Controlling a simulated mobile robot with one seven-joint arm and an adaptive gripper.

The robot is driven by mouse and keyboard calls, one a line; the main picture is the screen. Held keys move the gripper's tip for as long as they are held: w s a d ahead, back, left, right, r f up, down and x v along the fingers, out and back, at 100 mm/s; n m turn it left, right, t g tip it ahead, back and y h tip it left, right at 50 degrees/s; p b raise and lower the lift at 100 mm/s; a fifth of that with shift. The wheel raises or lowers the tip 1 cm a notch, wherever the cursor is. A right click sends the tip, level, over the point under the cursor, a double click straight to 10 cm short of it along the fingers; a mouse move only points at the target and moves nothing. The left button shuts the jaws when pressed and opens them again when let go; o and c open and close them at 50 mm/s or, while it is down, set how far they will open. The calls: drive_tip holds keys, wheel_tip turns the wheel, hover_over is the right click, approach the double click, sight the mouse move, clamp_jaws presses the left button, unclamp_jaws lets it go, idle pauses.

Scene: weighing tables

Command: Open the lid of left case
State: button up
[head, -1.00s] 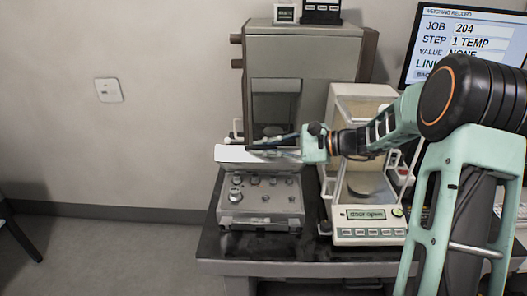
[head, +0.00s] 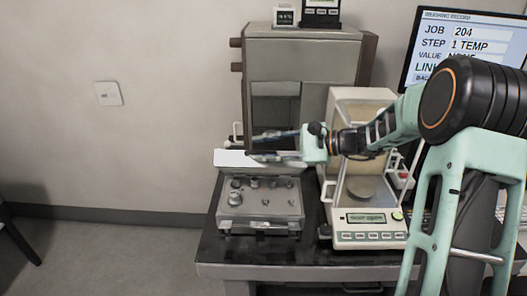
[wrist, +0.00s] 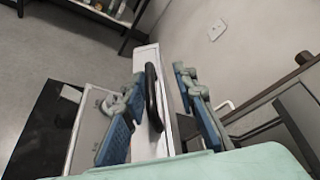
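The left case (head: 259,222) is a grey box on the dark table, with several metal weights in its base. Its pale lid (head: 232,158) stands raised at the back edge of the base; its exact angle is hard to tell. My gripper (head: 254,146) is at the lid, reaching in from the right, with its fingers spread. In the wrist view my gripper (wrist: 160,80) has its two blue fingers apart. A black curved handle (wrist: 152,95) on the lid (wrist: 146,58) lies between them, with a gap on the right; contact on the left is unclear. Part of the base (wrist: 88,130) shows at left.
A balance (head: 368,236) with a "door open" display stands close to the right of the case. A tall grey cabinet (head: 300,58) stands behind. A monitor (head: 462,40) is at the right. The table's front edge is bare.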

wheel_tip(320, 180, up, 9)
drive_tip(key=shift+r, duration=0.1)
idle(0.4)
